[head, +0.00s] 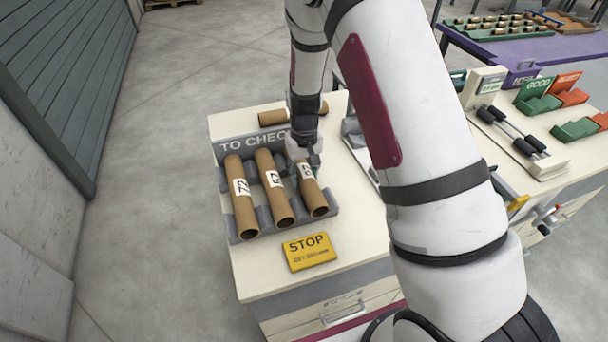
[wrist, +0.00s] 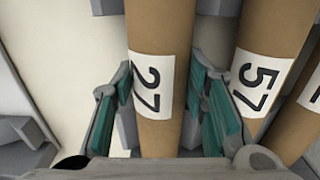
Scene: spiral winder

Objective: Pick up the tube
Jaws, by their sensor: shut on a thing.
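Three brown cardboard tubes with white number labels lie side by side in a grey rack (head: 240,236) marked TO CHECK. My gripper (head: 303,162) is at the rightmost tube (head: 315,200), coming down from above. In the wrist view my gripper (wrist: 165,85) has its teal pads on both sides of this tube (wrist: 160,30), labelled 27, and is shut on it. The middle tube (head: 276,200), labelled 57, lies beside it and also shows in the wrist view (wrist: 280,35). The left tube (head: 243,212) lies beyond. The held tube still appears within the rack.
Another tube (head: 273,117) lies behind the rack. A yellow STOP sign (head: 309,252) lies in front of it. To the right are a device with rollers (head: 512,130) and green GOOD (head: 536,90) and orange (head: 571,88) holders. A purple table (head: 530,48) stands behind.

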